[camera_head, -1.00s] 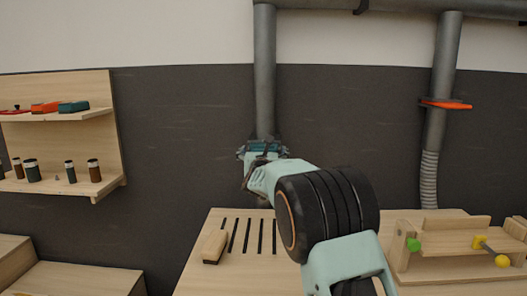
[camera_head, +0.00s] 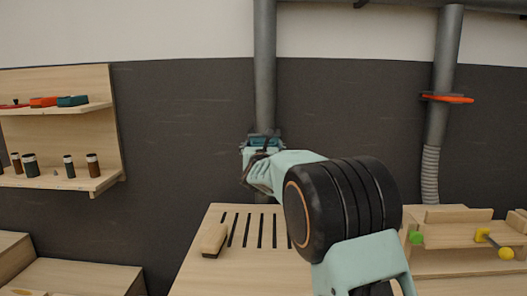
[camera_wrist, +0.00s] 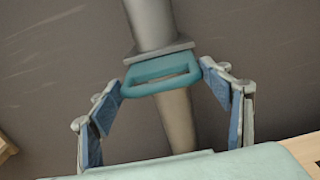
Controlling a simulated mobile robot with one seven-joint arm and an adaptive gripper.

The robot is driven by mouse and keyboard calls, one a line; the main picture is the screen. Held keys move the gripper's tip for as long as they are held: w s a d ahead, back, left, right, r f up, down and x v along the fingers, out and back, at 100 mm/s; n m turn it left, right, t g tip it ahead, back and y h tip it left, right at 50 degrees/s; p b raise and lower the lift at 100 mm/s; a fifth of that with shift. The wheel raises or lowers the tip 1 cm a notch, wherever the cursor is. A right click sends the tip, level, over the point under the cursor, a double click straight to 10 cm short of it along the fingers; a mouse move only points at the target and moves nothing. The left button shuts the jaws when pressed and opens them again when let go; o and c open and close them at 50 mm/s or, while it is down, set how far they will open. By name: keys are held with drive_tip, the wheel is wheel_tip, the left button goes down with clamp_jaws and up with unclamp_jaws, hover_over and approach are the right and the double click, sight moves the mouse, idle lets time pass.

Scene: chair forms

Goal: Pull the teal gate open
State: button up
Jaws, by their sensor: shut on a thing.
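The teal gate (camera_head: 264,141) sits across the grey vertical pipe (camera_head: 265,70) in the middle of the head view. In the wrist view, its slotted teal handle (camera_wrist: 162,88) projects toward me below a grey collar on the pipe. My gripper (camera_wrist: 160,78) has one blue-padded finger at each end of this handle, holding it across its width. In the head view my gripper (camera_head: 262,152) is at the gate, and my wrist hides part of it. How far the gate is drawn out is hard to tell.
An orange gate (camera_head: 448,98) sits on another pipe at the right. Below stand a slotted wooden bench (camera_head: 195,270) with a wooden block (camera_head: 214,240), and a wooden fixture (camera_head: 458,240) with green and yellow knobs. A wall shelf (camera_head: 110,140) is at the left.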

drive_tip(key=s+b, duration=0.4)
drive_tip(key=s, duration=0.2)
drive_tip(key=shift+f, duration=0.15)
drive_tip(key=o, duration=1.7)
drive_tip(key=shift+s, duration=0.15)
drive_tip(key=s, duration=1.2)
drive_tip(key=shift+r, duration=0.2)
